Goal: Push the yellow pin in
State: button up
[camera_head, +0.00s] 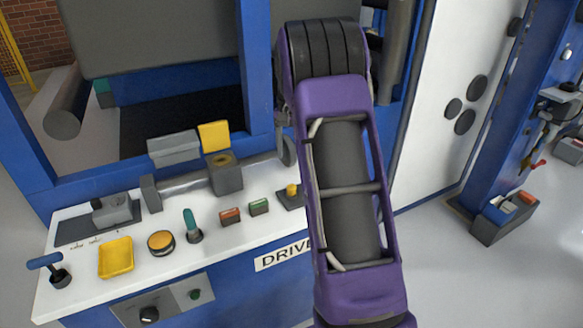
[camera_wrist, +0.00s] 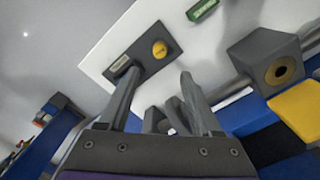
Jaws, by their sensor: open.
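The yellow pin (camera_head: 292,189) is a small yellow knob on a dark grey base at the right end of the white console top, just left of my purple arm. In the wrist view the yellow pin (camera_wrist: 159,49) shows as a round yellow head on a dark grey plate, beyond my fingertips. My gripper (camera_wrist: 159,76) is open, with its two grey fingers apart and nothing seen held between them. The pin lies ahead of the gap. Whether a finger touches the plate, I cannot tell. In the head view my gripper is hidden behind my arm.
A green button (camera_head: 259,206) and a red button (camera_head: 230,216) sit left of the pin. A grey block (camera_head: 226,178) with a raised yellow flap (camera_head: 214,135) stands behind them. A teal lever (camera_head: 191,226), yellow round button (camera_head: 161,243) and yellow tray (camera_head: 116,257) lie further left.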

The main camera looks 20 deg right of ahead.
notch_tip(320, 180, up, 6)
jog(key=shift+f+p, duration=0.15)
jog(key=shift+p, duration=0.15)
dwell(0.3)
